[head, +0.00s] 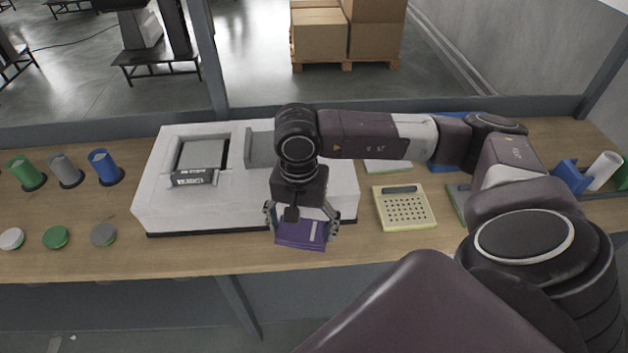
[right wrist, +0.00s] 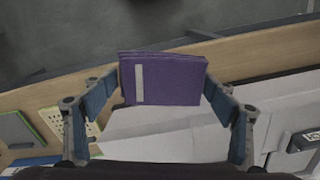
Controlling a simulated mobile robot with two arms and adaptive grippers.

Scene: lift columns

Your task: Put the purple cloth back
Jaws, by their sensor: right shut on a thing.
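The purple cloth (head: 301,234) looks like a flat folded piece with a pale strip on it. My right gripper (head: 301,222) is shut on it and holds it at the front edge of the white machine. In the right wrist view the cloth (right wrist: 163,80) sits between the two blue-padded fingers (right wrist: 162,98), held at its sides. Whether it touches the table or machine is unclear. My left gripper is not in view.
The white machine (head: 190,215) has a square recess. Green, grey and blue cups (head: 105,167) and round lids (head: 56,237) stand left. A yellow calculator (head: 404,207) lies right. Bare wooden table (head: 200,258) shows in front. Blue and white items (head: 601,171) stand far right.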

